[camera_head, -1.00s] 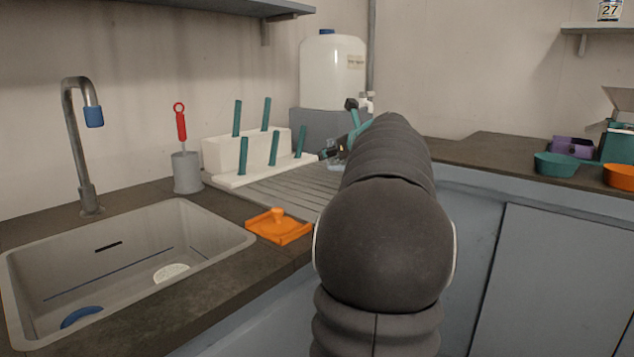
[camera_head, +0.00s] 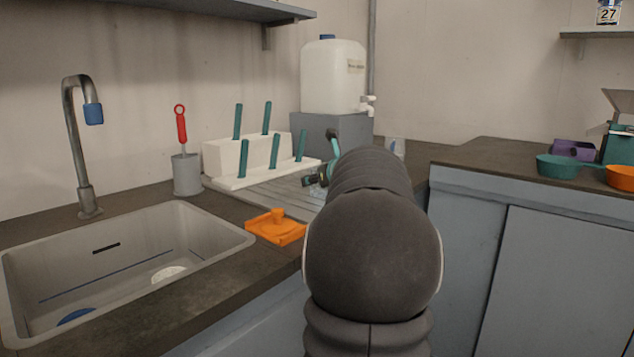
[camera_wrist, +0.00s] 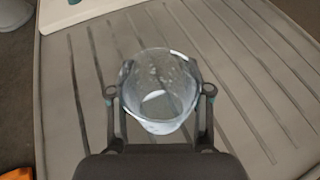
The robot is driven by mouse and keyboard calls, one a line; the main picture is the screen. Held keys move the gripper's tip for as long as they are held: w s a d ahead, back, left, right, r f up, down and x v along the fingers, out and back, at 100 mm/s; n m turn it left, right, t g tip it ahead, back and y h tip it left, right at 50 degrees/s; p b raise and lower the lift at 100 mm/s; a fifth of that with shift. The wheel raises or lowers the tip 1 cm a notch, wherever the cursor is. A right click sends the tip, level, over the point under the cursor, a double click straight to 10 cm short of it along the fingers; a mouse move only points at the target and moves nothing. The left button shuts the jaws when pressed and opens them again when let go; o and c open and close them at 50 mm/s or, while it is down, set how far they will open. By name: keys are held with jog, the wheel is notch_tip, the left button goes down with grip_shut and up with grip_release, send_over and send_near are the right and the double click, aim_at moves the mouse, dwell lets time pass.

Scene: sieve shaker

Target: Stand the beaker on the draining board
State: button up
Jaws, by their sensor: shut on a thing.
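The beaker (camera_wrist: 158,107) is clear glass and sits between the two fingers of my gripper (camera_wrist: 160,92) in the wrist view. My gripper is shut on it, one finger on each side. The ribbed grey draining board (camera_wrist: 231,75) lies beneath the beaker; I cannot tell whether its base touches the board. There my gripper (camera_head: 318,181) is small at the board's right part, and the beaker is mostly hidden by my arm.
A white rack with green pegs (camera_head: 245,158) stands along the board's back edge. An orange lidded piece (camera_head: 276,228) lies at its front left, beside the sink (camera_head: 125,262). A white water container (camera_head: 333,78) stands behind. Another clear vessel (camera_head: 396,147) stands further right.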

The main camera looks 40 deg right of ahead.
jog(key=shift+f, duration=0.15)
jog(key=o, duration=1.3)
jog(key=shift+s+r, duration=0.1)
jog(key=shift+r, duration=0.15)
jog(key=v, duration=1.1)
jog(key=shift+s+a+r+p, duration=0.1)
jog(key=shift+s+a+p, duration=0.1)
jog(key=shift+s+p, duration=0.15)
